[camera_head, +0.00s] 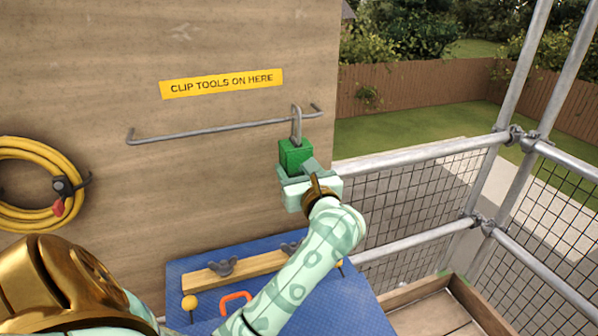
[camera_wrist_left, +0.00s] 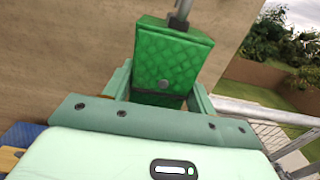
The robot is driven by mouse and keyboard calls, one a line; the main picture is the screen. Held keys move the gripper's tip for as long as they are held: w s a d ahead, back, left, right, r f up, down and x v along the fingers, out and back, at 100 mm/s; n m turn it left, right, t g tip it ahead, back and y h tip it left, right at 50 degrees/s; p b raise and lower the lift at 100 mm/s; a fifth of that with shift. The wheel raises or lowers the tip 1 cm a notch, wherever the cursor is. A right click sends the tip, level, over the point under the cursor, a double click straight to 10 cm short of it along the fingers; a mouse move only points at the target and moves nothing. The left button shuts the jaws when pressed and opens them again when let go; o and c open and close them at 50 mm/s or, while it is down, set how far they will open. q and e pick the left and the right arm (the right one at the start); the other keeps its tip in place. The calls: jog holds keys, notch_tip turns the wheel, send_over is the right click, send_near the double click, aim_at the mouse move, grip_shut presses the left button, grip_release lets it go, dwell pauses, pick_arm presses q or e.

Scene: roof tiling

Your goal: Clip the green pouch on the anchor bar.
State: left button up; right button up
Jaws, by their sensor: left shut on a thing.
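The green pouch (camera_head: 295,154) is held upright near the right end of the anchor bar (camera_head: 215,130), a grey rod on the plywood wall. A grey metal clip (camera_head: 296,124) rises from the pouch top and overlaps the bar in the head view; I cannot tell whether it is hooked around it. My left gripper (camera_head: 297,172) is shut on the pouch from below. In the left wrist view the pouch (camera_wrist_left: 172,58) sits between the two fingers, with the clip's lower end (camera_wrist_left: 181,14) above it. My right gripper is not in view.
A yellow sign (camera_head: 221,83) is above the bar. A coiled yellow hose (camera_head: 35,185) hangs at left. Below is a blue board (camera_head: 345,308) with a wooden batten (camera_head: 235,270) and an orange-red handle (camera_head: 236,298). Scaffold rails (camera_head: 430,153) and mesh stand at right.

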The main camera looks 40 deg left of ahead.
pick_arm(q)
jog(key=shift+w+a, duration=0.15)
jog(key=shift+a, duration=0.15)
jog(key=shift+w+a, duration=0.1)
jog(key=shift+a, duration=0.05)
jog(key=shift+w+a, duration=0.3)
jog(key=shift+a, duration=0.3)
jog(key=shift+r, duration=0.1)
jog(key=shift+a+b, duration=0.1)
jog(key=shift+b, duration=0.2)
dwell(0.5)
jog(key=shift+f+b, duration=0.3)
jog(key=shift+f, duration=0.25)
jog(key=shift+f+b, duration=0.4)
jog(key=shift+f, duration=0.15)
